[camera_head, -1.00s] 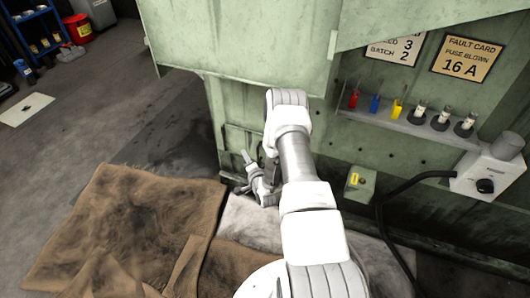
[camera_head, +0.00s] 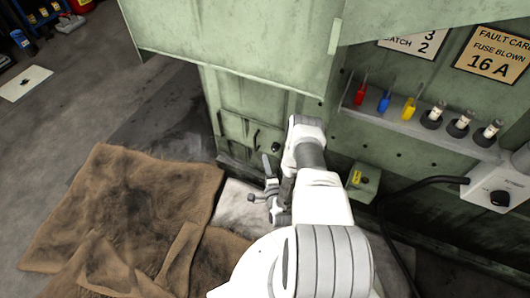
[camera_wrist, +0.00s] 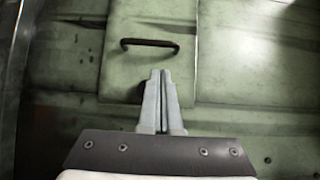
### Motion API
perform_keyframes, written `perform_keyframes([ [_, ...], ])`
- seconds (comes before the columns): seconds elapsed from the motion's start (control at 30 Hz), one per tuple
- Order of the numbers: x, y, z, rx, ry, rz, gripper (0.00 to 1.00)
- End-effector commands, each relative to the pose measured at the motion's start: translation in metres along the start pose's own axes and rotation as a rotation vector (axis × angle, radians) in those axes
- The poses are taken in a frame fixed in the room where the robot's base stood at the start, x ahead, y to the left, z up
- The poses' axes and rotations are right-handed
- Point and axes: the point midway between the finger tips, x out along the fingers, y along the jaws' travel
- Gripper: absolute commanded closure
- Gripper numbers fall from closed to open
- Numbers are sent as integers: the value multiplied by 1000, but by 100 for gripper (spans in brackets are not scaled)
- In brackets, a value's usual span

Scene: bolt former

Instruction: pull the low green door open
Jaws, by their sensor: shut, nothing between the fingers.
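The low green door (camera_wrist: 150,75) is a small flat panel in the wrist view, set in the green machine wall. It looks shut. Its dark bar handle (camera_wrist: 150,43) runs across the upper part of the panel. In the head view the door (camera_head: 234,126) is low on the machine's left part, with its handle (camera_head: 256,138) near its right side. My gripper (camera_wrist: 160,73) is shut and empty, its fingertips below the handle in the wrist picture and apart from it. In the head view my gripper (camera_head: 265,158) is just below and right of the door; my arm hides some wall beside it.
Brown cloth or cardboard (camera_head: 125,205) lies on the floor at left. A green panel (camera_head: 235,40) overhangs above.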

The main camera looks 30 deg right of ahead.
Motion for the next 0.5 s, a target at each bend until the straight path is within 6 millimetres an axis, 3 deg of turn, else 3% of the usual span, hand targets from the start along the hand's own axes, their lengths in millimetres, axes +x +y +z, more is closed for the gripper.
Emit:
perform_keyframes([
  [0.3,59,2,0,-3,-1,-5,100],
  [0.5,82,1,0,-1,-2,-2,100],
])
